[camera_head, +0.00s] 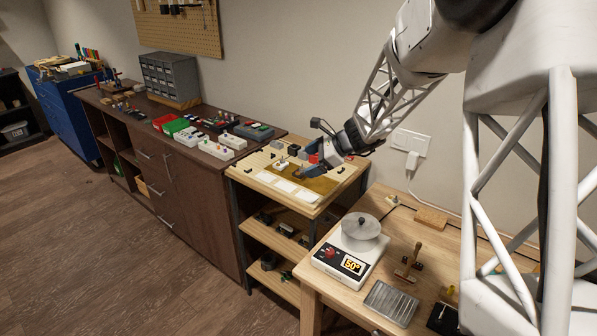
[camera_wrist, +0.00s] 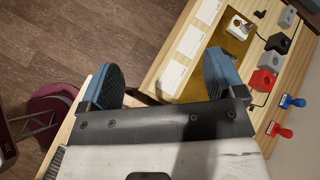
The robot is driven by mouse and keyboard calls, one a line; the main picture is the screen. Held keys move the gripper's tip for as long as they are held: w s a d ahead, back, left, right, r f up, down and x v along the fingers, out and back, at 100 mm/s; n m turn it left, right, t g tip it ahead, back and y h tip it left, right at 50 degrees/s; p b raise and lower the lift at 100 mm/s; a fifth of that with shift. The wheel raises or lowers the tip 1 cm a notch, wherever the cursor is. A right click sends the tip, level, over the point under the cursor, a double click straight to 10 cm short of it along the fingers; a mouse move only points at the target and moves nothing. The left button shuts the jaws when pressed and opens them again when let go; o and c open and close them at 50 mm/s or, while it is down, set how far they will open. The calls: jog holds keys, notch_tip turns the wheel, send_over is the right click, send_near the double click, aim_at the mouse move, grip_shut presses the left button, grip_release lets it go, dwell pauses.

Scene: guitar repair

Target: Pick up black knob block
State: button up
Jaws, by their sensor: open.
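A black block (camera_wrist: 278,43), which looks like the black knob block, sits on the wooden bench at the upper right of the wrist view. It stands between a light grey block (camera_wrist: 287,17) and another grey block (camera_wrist: 270,62). A red block (camera_wrist: 262,80) is just nearer. In the head view a small black block (camera_head: 293,149) shows at the back of the small bench, though the match is not certain. My gripper (camera_wrist: 162,80) has its blue-padded fingers wide apart with nothing between them. It is over the bench's front edge, left of the blocks. In the head view my gripper (camera_head: 318,166) partly hides the bench top.
A white block (camera_wrist: 238,27) stands on a brown-yellow mat beside white cards (camera_wrist: 192,40). Two stamps, one blue-handled (camera_wrist: 292,102) and one red-handled (camera_wrist: 280,130), lie at the right. A dark cabinet (camera_head: 180,185) adjoins the bench.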

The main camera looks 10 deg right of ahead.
aim_at(301, 169)
jog(key=w+d+f+m+t, duration=0.1)
jog(key=w+f+m, duration=0.1)
jog(key=w, duration=0.3)
jog(key=w+d+f+m+t+y, duration=0.1)
jog(key=w+d+f+m, duration=0.1)
jog(key=w+f, duration=0.3)
jog(key=w+d+f+m+t, duration=0.1)
jog(key=w+d+f+m, duration=0.1)
jog(key=w+f+m, duration=0.1)
jog(key=shift+w+d+f+m+t, duration=0.2)
jog(key=shift+w+f+m+t, duration=0.15)
jog(key=shift+w+f, duration=0.45)
jog(key=shift+w+r, duration=0.1)
jog(key=shift+r, duration=0.05)
jog(key=shift+x, duration=1.3)
jog(key=shift+a, duration=0.1)
jog(key=shift+x, duration=2.55)
jog(key=shift+c, duration=0.4)
jog(key=c, duration=0.9)
